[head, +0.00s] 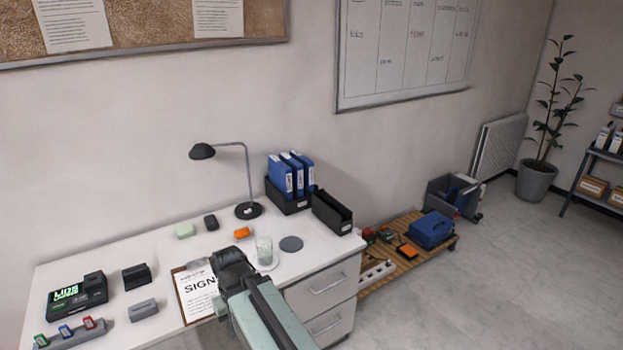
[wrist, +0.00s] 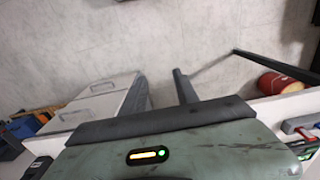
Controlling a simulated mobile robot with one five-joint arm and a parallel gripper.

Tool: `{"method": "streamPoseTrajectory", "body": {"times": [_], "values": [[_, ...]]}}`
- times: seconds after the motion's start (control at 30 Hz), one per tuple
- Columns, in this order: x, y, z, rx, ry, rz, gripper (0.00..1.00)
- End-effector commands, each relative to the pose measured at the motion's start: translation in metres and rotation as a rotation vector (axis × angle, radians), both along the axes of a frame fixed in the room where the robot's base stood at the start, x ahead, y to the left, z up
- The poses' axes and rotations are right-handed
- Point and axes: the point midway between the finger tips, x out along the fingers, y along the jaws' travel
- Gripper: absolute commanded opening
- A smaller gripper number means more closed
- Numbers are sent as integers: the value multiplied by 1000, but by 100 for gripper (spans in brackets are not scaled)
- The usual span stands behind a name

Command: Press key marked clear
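A black device with a lit green display (head: 68,293) sits at the left end of the white desk. In front of it, a grey bar (head: 72,335) carries a green piece (head: 41,341), a blue piece (head: 66,331) and a red piece (head: 89,323). Their labels are too small to read, so I cannot tell which key is marked clear. My gripper (head: 234,266) is black and stands over the desk's front middle, right of the device and well apart from it.
A clipboard marked SIGN (head: 196,291) lies left of my gripper. A glass (head: 264,251) stands close on its right. A black lamp (head: 248,210), blue binders (head: 291,176) and a grey block (head: 143,309) are also on the desk. A loaded pallet (head: 403,262) lies right of the drawers.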

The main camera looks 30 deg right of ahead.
Motion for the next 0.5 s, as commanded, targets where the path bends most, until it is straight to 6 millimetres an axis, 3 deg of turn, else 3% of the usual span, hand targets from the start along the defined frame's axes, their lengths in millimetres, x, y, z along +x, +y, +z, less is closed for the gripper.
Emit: {"method": "streamPoseTrajectory", "body": {"times": [0.03,0.13,0.5], "values": [[0,0,0,0,0,0,25],[0,0,0,0,0,0,0],[0,0,0,0,0,0,0]]}}
